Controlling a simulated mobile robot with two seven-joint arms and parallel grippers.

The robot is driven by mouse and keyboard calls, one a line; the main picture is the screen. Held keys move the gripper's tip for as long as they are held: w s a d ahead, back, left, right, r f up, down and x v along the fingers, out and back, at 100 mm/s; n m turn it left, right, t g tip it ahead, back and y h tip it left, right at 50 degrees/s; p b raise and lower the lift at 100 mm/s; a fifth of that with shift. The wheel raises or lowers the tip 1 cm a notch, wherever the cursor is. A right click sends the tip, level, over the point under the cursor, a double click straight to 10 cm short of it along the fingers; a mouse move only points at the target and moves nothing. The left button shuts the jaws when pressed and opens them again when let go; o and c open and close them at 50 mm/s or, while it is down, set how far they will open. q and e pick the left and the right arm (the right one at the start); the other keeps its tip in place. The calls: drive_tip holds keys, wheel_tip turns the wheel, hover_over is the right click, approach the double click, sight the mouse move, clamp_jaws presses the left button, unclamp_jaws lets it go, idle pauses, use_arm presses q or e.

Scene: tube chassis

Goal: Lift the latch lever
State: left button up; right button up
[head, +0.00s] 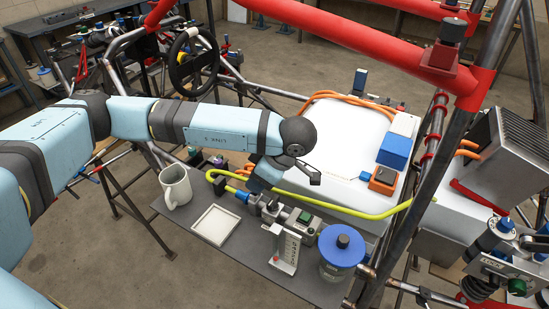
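A long red lever (478,197), which looks like the latch lever, lies slanted across the front of a white box at the right, below a finned grey block. My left arm comes in from the left, and its wrist bends down over the near left corner of a large white case (345,150). My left gripper (308,174) is small and dark here, mostly hidden by the wrist. It is well to the left of the red lever and not touching it. I cannot see whether its fingers are open. My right gripper is not in view.
Red and bare chassis tubes cross above and right of the case. On the grey shelf stand a white mug (175,186), a shallow tray (216,224), metal fittings (306,220) and a blue-lidded jar (342,250). A yellow hose (345,211) runs along the near side.

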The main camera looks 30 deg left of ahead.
use_arm(q)
drive_tip(key=v, duration=1.1)
drive_tip(key=shift+s+d+r, duration=0.1)
